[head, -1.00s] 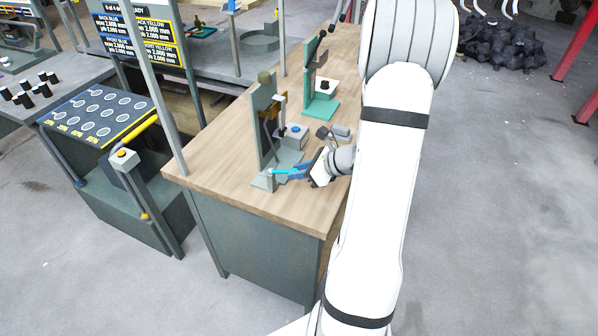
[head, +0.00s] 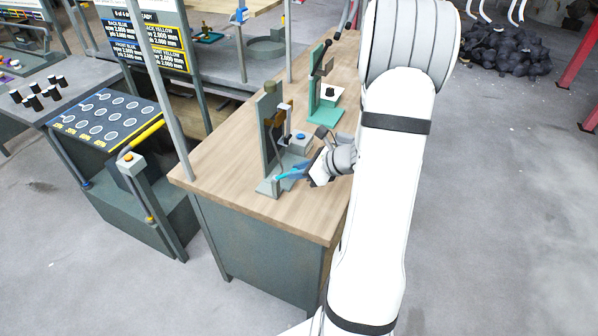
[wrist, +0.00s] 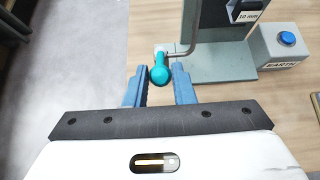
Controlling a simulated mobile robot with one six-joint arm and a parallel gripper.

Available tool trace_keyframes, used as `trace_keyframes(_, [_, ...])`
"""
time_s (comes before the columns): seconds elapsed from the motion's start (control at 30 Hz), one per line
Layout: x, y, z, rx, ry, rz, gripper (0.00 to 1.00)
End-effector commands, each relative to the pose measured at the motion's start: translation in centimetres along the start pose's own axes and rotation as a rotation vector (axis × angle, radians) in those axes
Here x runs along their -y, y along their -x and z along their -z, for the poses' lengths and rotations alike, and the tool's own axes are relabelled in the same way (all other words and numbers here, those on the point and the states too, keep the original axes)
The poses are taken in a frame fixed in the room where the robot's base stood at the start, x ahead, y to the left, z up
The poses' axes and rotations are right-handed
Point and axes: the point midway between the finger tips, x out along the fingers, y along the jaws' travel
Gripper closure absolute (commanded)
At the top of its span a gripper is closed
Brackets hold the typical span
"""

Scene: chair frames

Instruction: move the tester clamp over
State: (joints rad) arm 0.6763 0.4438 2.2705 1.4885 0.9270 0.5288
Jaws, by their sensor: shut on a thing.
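The tester (head: 269,130) is a grey upright stand on a flat grey base, near the front of the wooden bench. It also shows in the wrist view (wrist: 208,30), with a "10 mm" label. A bent metal rod low on it ends in a teal knob, the clamp handle (wrist: 160,72). My gripper (wrist: 159,82) has its blue fingers on both sides of this knob and is shut on it. In the head view my gripper (head: 291,173) is low beside the tester's base; the exact contact is too small to see there.
A grey box with a blue button, marked EARTH (wrist: 285,45), stands beside the tester; a green stand (head: 326,100) is farther back on the bench (head: 235,180). A grey post (head: 160,90) rises at the bench's left corner. Open floor (wrist: 80,60) lies left in the wrist view.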

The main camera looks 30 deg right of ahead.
Motion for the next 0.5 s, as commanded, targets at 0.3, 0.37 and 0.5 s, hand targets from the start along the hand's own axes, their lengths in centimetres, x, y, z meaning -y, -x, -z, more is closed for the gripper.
trace_keyframes(0.3, [-0.1, -0.3, -2.1, 0.002, 0.002, -0.002, 0.9])
trace_keyframes(0.37, [-0.1, -0.4, -2.1, 0.002, 0.002, -0.002, 0.9])
trace_keyframes(0.5, [0.0, -0.4, -2.1, 0.003, 0.001, -0.001, 0.9])
